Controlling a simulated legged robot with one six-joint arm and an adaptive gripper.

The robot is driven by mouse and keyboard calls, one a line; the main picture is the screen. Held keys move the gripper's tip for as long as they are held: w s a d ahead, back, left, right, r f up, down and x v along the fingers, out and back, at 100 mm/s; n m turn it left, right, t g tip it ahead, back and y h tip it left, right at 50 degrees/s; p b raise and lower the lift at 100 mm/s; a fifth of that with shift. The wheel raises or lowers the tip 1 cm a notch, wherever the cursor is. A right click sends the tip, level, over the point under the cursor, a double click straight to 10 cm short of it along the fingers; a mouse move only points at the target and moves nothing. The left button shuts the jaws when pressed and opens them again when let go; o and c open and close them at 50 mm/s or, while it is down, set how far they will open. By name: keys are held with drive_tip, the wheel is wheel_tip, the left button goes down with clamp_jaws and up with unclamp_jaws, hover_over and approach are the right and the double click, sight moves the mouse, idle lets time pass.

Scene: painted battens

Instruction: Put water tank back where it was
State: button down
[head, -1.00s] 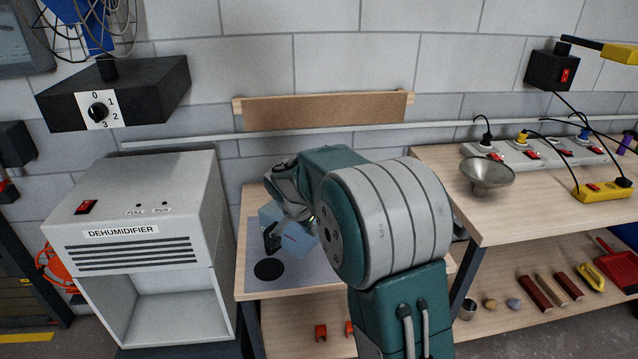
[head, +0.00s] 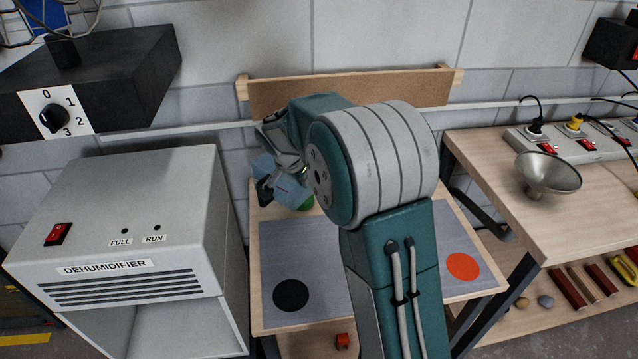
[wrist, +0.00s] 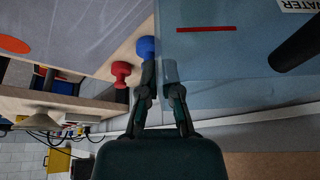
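The water tank is a translucent pale-blue box. In the head view the tank (head: 291,189) is small and partly hidden by my arm, above the back left of the low table. In the wrist view the tank (wrist: 225,75) fills the upper right, with a red line, a black handle and part of a WATER label. My gripper (wrist: 160,80) appears closed on its edge, one finger on either side. The gripper also shows in the head view (head: 268,180), partly hidden. The dehumidifier (head: 120,215) stands left with an open, empty-looking bay at its lower front.
The low table has a grey mat (head: 300,260) with a black disc (head: 291,296) and an orange disc (head: 463,267). A red knob (wrist: 121,72) and blue knob (wrist: 146,47) are close to my fingers. A workbench (head: 480,165) with a metal funnel (head: 546,173) stands right.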

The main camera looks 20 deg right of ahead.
sight(282, 177)
drive_tip(key=w+a+f, duration=0.1)
drive_tip(key=w, duration=0.1)
drive_tip(key=w+a+f, duration=0.1)
drive_tip(key=w, duration=0.2)
drive_tip(key=w+a+f, duration=0.1)
drive_tip(key=w+f, duration=0.1)
drive_tip(key=shift+w+a, duration=0.15)
drive_tip(key=shift+w, duration=0.25)
drive_tip(key=shift+w+a+f, duration=0.25)
drive_tip(key=shift+w+f, duration=0.45)
drive_tip(key=shift+f, duration=0.75)
drive_tip(key=shift+w+a+f, duration=0.2)
drive_tip(key=shift+w+f, duration=0.55)
drive_tip(key=shift+f, duration=0.65)
drive_tip(key=shift+w+a+f, duration=0.25)
drive_tip(key=shift+w+f, duration=0.45)
drive_tip(key=shift+f, duration=0.75)
drive_tip(key=c, duration=0.8)
unclamp_jaws()
drive_tip(key=shift+f, duration=0.1)
